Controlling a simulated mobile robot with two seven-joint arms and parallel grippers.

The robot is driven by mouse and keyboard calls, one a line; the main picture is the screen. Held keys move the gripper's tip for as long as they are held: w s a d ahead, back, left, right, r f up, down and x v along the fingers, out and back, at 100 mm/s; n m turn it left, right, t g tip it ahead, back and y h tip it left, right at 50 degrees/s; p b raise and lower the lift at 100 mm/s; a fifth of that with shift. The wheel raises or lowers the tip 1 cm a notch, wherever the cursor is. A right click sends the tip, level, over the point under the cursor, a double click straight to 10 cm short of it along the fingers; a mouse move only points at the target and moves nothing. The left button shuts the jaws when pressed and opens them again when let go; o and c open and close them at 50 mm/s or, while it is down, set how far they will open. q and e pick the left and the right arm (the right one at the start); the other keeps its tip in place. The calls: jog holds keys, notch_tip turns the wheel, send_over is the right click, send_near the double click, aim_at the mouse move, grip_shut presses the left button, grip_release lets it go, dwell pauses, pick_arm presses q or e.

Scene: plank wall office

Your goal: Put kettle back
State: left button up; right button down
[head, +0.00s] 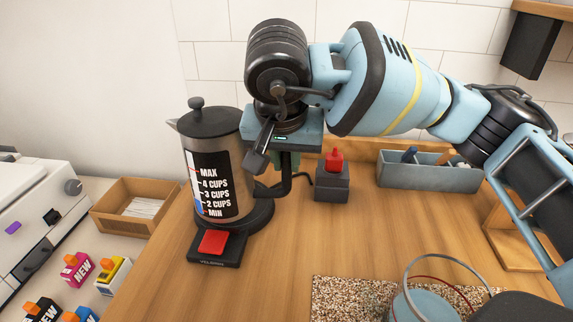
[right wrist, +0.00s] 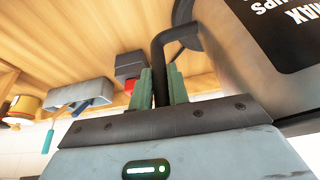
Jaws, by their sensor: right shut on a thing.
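The kettle (head: 228,150) is a grey metal one with a dark lid and a black level window, at the left of the wooden counter in the head view. It stands upright at its black base (head: 230,252), which has a red switch; I cannot tell whether a small gap is left under it. My right gripper (head: 286,160) is to the right of the kettle, shut on its black handle. In the right wrist view, the green fingers (right wrist: 163,88) close around the handle (right wrist: 178,36) beside the kettle body (right wrist: 235,70). My left gripper is out of view.
A dark block with a red top (head: 332,182) stands behind, right of the handle. A grey-blue tray (head: 428,177) holds tools at the wall. A wooden box (head: 125,220) and colourful cartons (head: 77,270) are at left. A blue bucket (head: 425,306) sits at front right. The counter's middle is clear.

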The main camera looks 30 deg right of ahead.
aim_at(287, 172)
jog(key=shift+w+r, duration=0.1)
jog(key=shift+r, duration=0.05)
jog(key=shift+w+d, duration=0.35)
jog(key=shift+w, duration=0.15)
jog(key=shift+f, duration=1.8)
jog(key=c, duration=1.7)
grip_release()
jog(key=shift+f, duration=0.25)
jog(key=shift+c, duration=0.2)
jog(key=o, duration=0.4)
jog(key=p+v, duration=0.1)
jog(key=v, duration=1.1)
